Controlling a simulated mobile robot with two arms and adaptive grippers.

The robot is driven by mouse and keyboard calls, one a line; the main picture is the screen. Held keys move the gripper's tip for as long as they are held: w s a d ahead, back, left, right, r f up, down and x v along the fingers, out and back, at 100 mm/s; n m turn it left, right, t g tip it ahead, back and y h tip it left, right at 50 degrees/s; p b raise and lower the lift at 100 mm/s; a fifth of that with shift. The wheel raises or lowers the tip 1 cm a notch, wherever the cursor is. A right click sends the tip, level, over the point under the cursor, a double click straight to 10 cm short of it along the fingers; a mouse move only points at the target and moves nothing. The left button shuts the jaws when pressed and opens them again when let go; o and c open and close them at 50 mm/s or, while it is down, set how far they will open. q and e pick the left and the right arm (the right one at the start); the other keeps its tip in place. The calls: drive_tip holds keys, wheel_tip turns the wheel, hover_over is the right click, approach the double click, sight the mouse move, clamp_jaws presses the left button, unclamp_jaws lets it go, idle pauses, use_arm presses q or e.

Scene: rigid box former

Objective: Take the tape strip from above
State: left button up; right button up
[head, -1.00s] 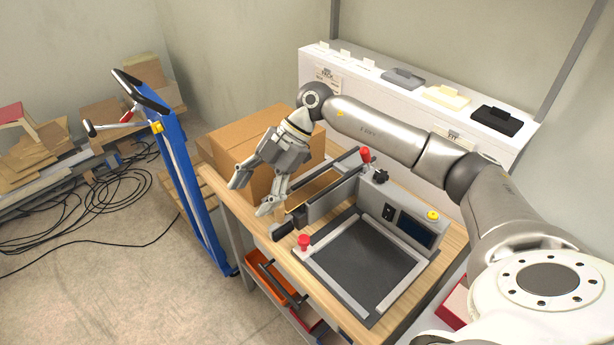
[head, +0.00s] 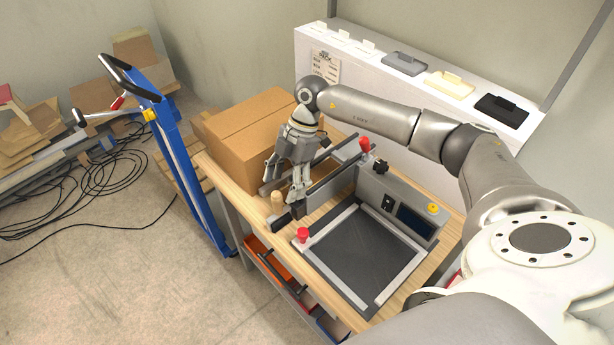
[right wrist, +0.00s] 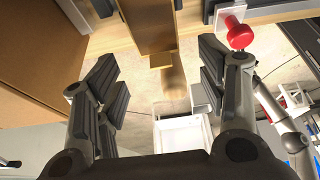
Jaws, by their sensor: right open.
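My right gripper (head: 283,190) is open and points down between the cardboard box and the grey machine. In the right wrist view the two fingers (right wrist: 161,80) stand wide apart with nothing gripped. A brown strip (right wrist: 152,30), which looks like the tape strip, runs in from the top of that view, with a paler end between and just beyond the fingers. I cannot tell its distance from the fingers. In the head view my gripper hides most of that spot. A short tan cylinder (head: 278,201) shows beside the fingers. My left gripper is not in view.
The cardboard box (head: 240,145) stands close left of the gripper. The machine (head: 375,255) has red knobs (head: 303,234) and dark bars near the fingers. One red knob (right wrist: 238,32) is close to the right finger in the wrist view. A blue trolley (head: 185,165) stands left of the table.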

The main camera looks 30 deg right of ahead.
drive_tip(key=shift+x, duration=1)
drive_tip(key=shift+a+f, duration=0.15)
drive_tip(key=shift+f, duration=0.05)
drive_tip(key=shift+c, duration=0.7)
drive_tip(key=c, duration=0.6)
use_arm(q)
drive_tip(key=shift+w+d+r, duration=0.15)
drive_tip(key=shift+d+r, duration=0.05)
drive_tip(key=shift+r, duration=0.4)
use_arm(e)
drive_tip(key=shift+c, duration=0.2)
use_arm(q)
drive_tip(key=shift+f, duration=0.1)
use_arm(e)
drive_tip(key=shift+r, duration=0.1)
